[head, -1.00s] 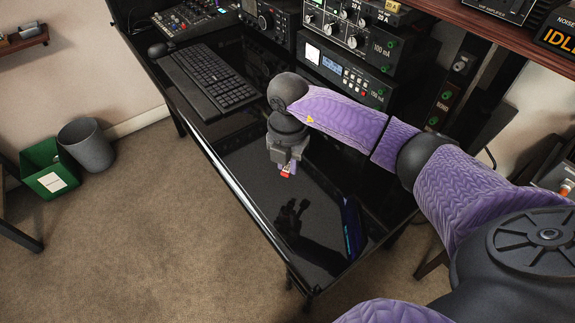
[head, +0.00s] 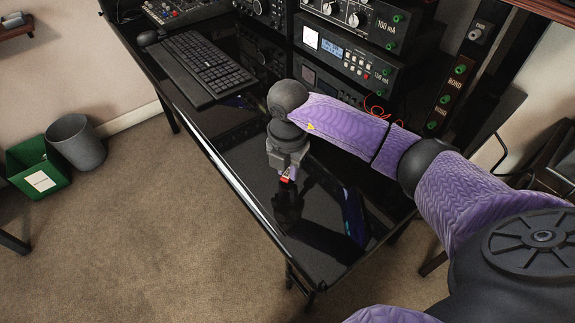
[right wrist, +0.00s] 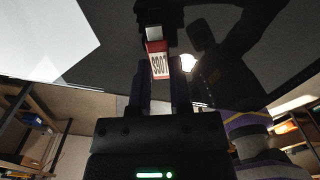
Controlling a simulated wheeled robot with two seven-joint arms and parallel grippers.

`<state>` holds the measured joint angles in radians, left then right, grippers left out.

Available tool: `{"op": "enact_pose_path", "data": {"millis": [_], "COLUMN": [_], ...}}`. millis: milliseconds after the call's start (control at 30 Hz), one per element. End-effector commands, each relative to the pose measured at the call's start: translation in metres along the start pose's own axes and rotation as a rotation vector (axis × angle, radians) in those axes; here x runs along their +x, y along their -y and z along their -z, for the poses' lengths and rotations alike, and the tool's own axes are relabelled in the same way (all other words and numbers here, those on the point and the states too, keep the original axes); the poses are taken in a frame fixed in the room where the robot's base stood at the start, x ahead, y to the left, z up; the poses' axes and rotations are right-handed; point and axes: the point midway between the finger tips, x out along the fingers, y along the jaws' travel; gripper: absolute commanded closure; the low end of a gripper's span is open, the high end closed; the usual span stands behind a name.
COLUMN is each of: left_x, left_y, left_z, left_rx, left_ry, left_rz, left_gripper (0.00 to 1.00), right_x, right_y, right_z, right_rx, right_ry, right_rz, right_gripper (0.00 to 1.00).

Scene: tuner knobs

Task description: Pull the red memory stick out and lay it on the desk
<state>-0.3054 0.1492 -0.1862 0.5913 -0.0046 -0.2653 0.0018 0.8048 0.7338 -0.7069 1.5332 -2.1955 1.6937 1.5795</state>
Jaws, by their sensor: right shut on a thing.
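My right gripper (head: 286,177) is shut on the red memory stick (head: 285,180), which shows as a small red piece at the fingertips. In the right wrist view the stick (right wrist: 158,62) has a white label with dark characters and a pale metal plug end. It lies between the fingers of my right gripper (right wrist: 160,65). The stick is over the glossy black desk (head: 310,258), close to its surface. I cannot tell whether it touches. My left gripper is not in view.
A black keyboard (head: 202,66) lies on the desk at the upper left. A stack of radio and test units (head: 345,60) stands along the back. The desk's front edge runs close to my gripper. A dark blue flat item or reflection (head: 353,215) shows to the right.

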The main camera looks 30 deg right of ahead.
Motion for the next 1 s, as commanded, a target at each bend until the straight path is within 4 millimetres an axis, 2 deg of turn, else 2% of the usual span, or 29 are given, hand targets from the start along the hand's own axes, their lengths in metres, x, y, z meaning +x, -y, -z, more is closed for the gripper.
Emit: {"op": "enact_pose_path", "data": {"millis": [667, 700, 800, 1000], "left_x": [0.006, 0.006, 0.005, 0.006], "left_y": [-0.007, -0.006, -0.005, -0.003], "left_z": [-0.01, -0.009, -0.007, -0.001], "left_rx": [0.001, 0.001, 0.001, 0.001], "left_ry": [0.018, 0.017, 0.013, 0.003], "left_rz": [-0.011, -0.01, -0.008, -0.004], "left_gripper": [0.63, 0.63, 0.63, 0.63], "right_x": [0.012, 0.012, 0.012, 0.012], "right_y": [0.0, 0.0, 0.0, 0.0], "right_z": [0.0, 0.0, 0.0, 0.0], "right_rx": [0.0, 0.0, 0.0, 0.0], "right_ry": [0.0, 0.0, 0.0, 0.0], "right_rz": [0.001, 0.001, 0.001, 0.0], "right_gripper": [1.0, 0.72, 0.51, 0.51]}}
